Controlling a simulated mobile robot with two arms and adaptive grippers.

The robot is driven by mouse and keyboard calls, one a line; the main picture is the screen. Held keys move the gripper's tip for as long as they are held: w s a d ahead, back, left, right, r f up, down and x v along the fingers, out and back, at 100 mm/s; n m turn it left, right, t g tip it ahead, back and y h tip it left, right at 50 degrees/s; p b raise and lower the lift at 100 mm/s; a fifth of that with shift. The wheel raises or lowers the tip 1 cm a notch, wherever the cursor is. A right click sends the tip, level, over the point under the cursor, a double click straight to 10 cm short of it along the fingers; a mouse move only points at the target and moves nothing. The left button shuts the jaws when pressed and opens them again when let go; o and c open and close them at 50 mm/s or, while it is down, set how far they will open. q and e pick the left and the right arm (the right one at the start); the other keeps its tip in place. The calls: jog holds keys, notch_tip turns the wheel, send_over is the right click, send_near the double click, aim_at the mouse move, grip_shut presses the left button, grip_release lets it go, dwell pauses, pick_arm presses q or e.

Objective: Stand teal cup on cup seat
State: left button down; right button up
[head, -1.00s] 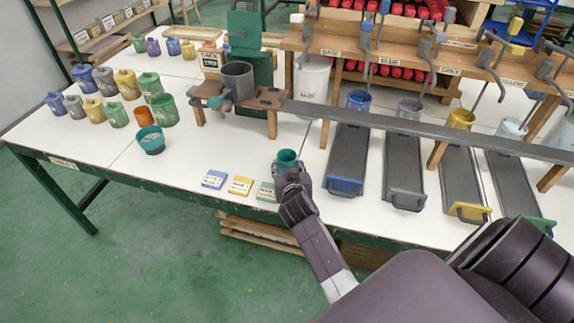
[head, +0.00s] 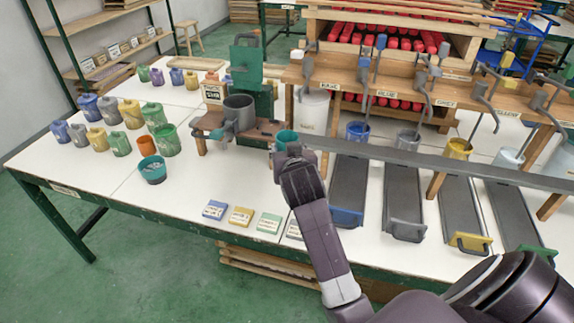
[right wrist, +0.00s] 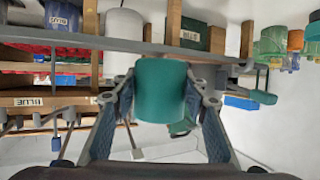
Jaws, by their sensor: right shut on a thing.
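My right gripper (head: 287,150) is shut on the teal cup (head: 287,138), which also shows between the two fingers in the right wrist view (right wrist: 160,90). The cup is held beside the right end of a brown wooden stand (head: 262,133), in front of a white bucket. A grey pot (head: 238,112) is on that stand. No part is clearly labelled as the cup seat, so I cannot tell which spot it is. The gripper hides the cup's lower part in the head view. My left gripper is not in view.
A long grey rail (head: 430,162) runs just right of the cup, in front of the buckets. Several coloured jugs and a teal bowl (head: 152,170) stand at left. Small coloured pads (head: 241,217) lie near the front edge. The white table middle is clear.

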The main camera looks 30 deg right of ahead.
jog(key=shift+r, duration=0.75)
jog(key=shift+s+a+f, duration=0.15)
jog(key=shift+s+f, duration=0.05)
jog(key=shift+f, duration=0.2)
jog(key=s+a+f+n+t+y, duration=0.1)
jog(key=s+a+f+n+y, duration=0.35)
jog(key=a+n+y, duration=0.3)
jog(key=s+a+r+n+g+y, duration=0.2)
jog(key=s+a+r+n+y, duration=0.1)
jog(key=s, duration=0.4)
jog(key=s+a+r+n+g+y, duration=0.3)
jog(key=s+a+n+y, duration=0.3)
jog(key=s+a, duration=0.1)
jog(key=shift+s+a+r, duration=0.3)
jog(key=shift+s+a, duration=0.1)
jog(key=shift+a, duration=0.05)
jog(key=shift+y, duration=0.25)
